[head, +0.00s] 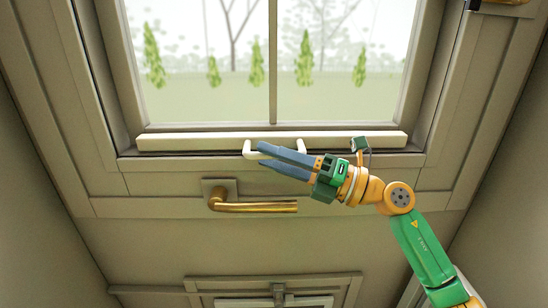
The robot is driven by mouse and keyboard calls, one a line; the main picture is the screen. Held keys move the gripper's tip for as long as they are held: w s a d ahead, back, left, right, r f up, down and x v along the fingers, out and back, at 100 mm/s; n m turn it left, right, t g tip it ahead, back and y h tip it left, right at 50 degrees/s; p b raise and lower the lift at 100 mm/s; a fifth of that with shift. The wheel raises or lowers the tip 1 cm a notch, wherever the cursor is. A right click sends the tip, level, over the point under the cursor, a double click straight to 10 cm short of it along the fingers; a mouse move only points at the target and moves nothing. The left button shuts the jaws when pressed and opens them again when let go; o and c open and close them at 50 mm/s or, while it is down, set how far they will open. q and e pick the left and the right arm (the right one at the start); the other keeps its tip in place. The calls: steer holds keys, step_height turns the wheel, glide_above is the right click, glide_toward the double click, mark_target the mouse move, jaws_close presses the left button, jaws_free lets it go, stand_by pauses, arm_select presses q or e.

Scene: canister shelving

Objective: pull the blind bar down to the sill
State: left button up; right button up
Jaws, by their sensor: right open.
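The blind bar (350,140) is a long cream bar lying level across the bottom of the window, close to the sill ledge (180,160). A white U-shaped handle (249,150) hangs from its middle; its right end shows near the gripper's upper edge. My right gripper (262,154) comes from the right, with its blue-grey fingers at the handle. The fingers hide the handle's middle, and I cannot tell whether they touch it. The jaws are open. My left gripper is not in view.
A brass lever handle (255,206) on a square plate sticks out of the door just below my right gripper. Lower down is a framed panel with a letter slot (275,300). Another brass fitting (505,5) is at the top right. The left side is clear.

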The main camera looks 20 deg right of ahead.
steer(key=b+v, duration=0.3)
steer(key=v, duration=0.4)
stand_by(0.3)
steer(key=shift+s, duration=0.1)
